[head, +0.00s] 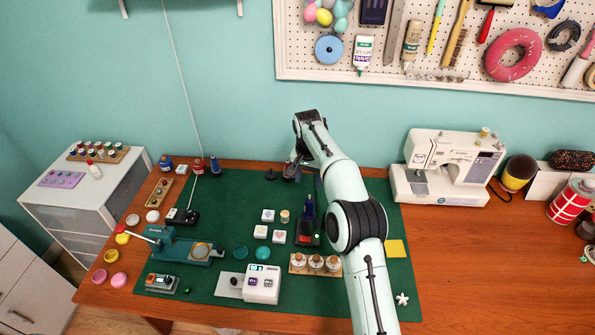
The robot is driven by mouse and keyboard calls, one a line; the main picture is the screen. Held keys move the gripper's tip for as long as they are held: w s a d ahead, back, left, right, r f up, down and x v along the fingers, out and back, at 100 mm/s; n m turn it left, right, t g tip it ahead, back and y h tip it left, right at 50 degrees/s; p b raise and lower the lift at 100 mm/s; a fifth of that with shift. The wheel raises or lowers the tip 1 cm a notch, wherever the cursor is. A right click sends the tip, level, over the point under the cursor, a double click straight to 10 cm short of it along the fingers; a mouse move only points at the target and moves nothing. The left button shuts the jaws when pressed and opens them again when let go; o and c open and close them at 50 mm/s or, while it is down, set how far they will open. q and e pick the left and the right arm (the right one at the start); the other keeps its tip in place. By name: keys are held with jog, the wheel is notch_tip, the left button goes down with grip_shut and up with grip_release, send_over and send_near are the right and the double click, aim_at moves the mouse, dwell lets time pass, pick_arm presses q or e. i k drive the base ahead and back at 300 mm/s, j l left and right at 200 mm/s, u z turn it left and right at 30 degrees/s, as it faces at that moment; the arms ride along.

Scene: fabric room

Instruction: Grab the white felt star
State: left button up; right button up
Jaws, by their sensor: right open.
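The white star (402,299) is small and lies flat near the front right corner of the green mat (335,309). My right arm reaches from the bottom edge over the mat, and its right gripper (290,172) hangs over the far part of the mat. It is open, far behind and to the left of the star. The fingertips are small and partly hidden by the arm. Nothing shows between them. My left gripper is not in view.
A yellow square (396,248) lies behind the star. A white sewing machine (447,168) stands at the back right. The wooden table (470,270) is clear right of the star.

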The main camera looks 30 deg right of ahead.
aim_at(403, 299)
jog(key=k+j, duration=0.75)
jog(key=k, duration=0.1)
